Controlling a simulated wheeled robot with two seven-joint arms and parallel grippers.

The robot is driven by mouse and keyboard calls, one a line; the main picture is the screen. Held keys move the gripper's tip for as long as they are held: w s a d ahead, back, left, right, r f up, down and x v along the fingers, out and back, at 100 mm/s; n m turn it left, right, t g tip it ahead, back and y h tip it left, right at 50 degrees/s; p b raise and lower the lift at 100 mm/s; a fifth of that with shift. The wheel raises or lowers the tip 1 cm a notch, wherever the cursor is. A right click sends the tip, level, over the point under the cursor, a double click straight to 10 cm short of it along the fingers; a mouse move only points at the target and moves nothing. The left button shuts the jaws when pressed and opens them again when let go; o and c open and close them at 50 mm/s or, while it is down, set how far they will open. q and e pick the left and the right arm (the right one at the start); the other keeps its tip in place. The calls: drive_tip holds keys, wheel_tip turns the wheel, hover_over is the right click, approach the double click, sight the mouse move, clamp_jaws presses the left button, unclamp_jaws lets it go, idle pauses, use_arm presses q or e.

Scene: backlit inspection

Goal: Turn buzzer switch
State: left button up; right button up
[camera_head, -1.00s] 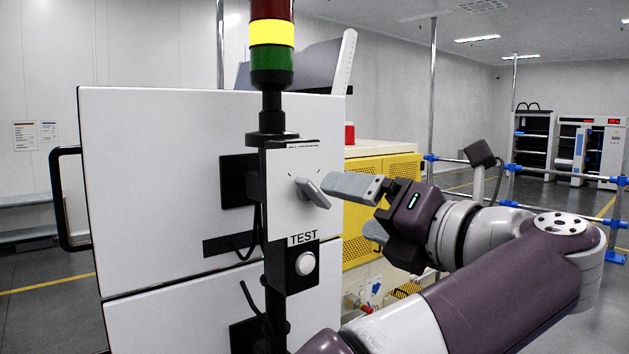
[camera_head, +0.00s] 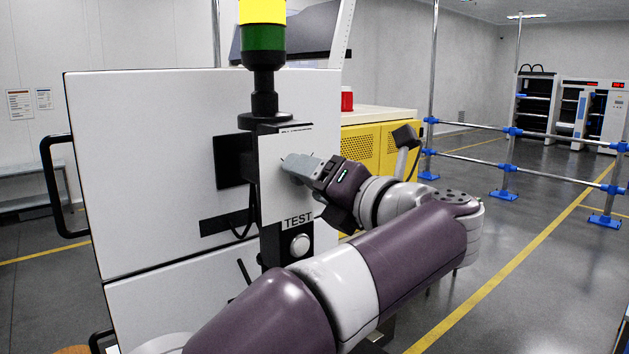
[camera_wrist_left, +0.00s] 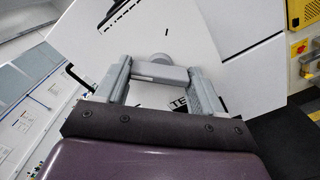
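The buzzer switch is a grey bar-shaped handle (camera_wrist_left: 160,73) on a white panel plate (camera_head: 286,190), above the word TEST. In the head view my left gripper (camera_head: 300,174) is at the plate and hides most of the switch. In the left wrist view the two fingers of my left gripper (camera_wrist_left: 165,88) are wide apart, one on each side of the handle. The handle spans most of the gap between them. I cannot tell whether the fingers touch its ends. My right gripper is not in view.
A round white button (camera_head: 299,244) sits below the plate. A signal tower (camera_head: 263,40) rises above it. The large white cabinet (camera_head: 150,170) is behind and left. A yellow cabinet (camera_head: 362,153) stands behind my gripper. Open floor (camera_head: 545,260) lies to the right.

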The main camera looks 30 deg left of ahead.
use_arm(q)
drive_tip(key=shift+f, duration=0.25)
drive_tip(key=shift+r+m+p, duration=0.2)
drive_tip(key=shift+m+p, duration=0.95)
drive_tip(key=shift+m, duration=7.75)
drive_tip(key=o, duration=1.1)
drive_tip(key=shift+s+r, duration=0.1)
drive_tip(key=shift+c, duration=0.2)
